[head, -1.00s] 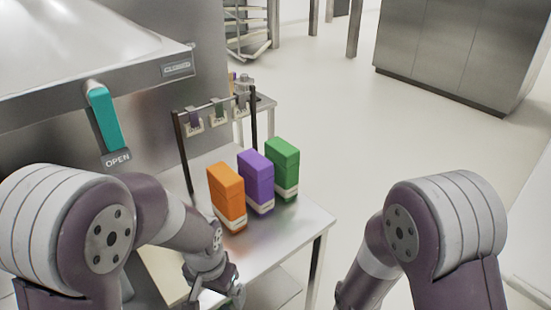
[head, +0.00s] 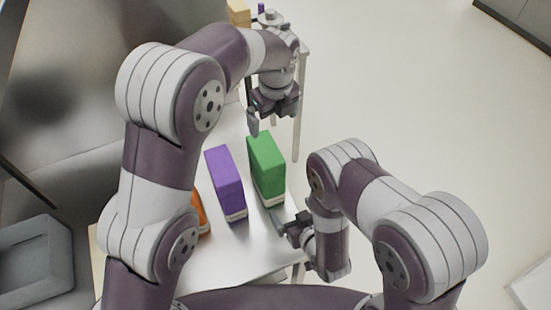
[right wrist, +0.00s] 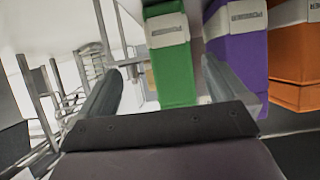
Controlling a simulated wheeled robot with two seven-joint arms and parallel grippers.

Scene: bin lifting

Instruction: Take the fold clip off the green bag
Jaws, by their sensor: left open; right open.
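The green bag (head: 267,168) stands upright at the right edge of the steel table, beside the purple bag (head: 225,180). I cannot make out a fold clip on it. My left gripper (head: 266,118) is open, pointing down just above and behind the green bag's top. My right gripper (head: 284,222) is open, low at the green bag's near side. In the right wrist view the green bag (right wrist: 172,70) shows between the two spread fingers, its pale label at the top; I cannot tell whether they touch it.
The orange bag (head: 201,215) is mostly hidden behind my left arm; it also shows in the right wrist view (right wrist: 297,60). A grey bin (head: 35,262) is at the lower left. The table (head: 245,248) is bare in front of the bags. Open floor lies to the right.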

